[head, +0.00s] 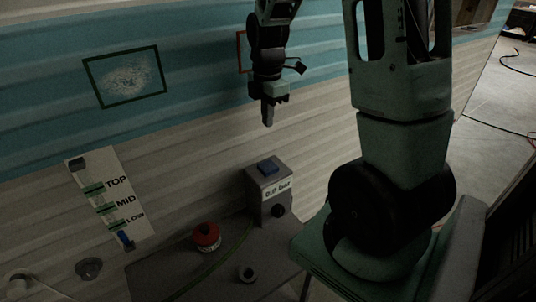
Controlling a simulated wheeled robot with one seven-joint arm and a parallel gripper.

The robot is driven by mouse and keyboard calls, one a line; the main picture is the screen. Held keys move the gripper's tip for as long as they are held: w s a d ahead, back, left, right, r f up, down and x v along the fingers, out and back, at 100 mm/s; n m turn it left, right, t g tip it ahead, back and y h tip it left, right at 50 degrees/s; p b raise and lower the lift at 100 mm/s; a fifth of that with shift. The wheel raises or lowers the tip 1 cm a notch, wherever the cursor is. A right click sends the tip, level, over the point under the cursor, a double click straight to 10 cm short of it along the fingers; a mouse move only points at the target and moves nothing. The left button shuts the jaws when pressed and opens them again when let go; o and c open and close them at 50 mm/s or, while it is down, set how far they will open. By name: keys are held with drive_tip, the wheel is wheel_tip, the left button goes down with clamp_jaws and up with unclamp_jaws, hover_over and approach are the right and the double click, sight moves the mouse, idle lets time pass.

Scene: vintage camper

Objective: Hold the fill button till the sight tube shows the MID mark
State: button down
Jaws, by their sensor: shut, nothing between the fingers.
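The sight tube panel (108,190) is on the wall at the left, with green bands beside TOP, MID and LOW.
A framed picture (125,77) hangs on the teal wall. The space between my gripper and the box looks clear.

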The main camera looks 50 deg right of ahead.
sight(268, 166)
drive_tip(key=shift+d, duration=0.1)
wheel_tip(268, 166, down, 14)
drive_tip(key=shift+f+p, duration=0.1)
drive_tip(key=shift+p, duration=0.65)
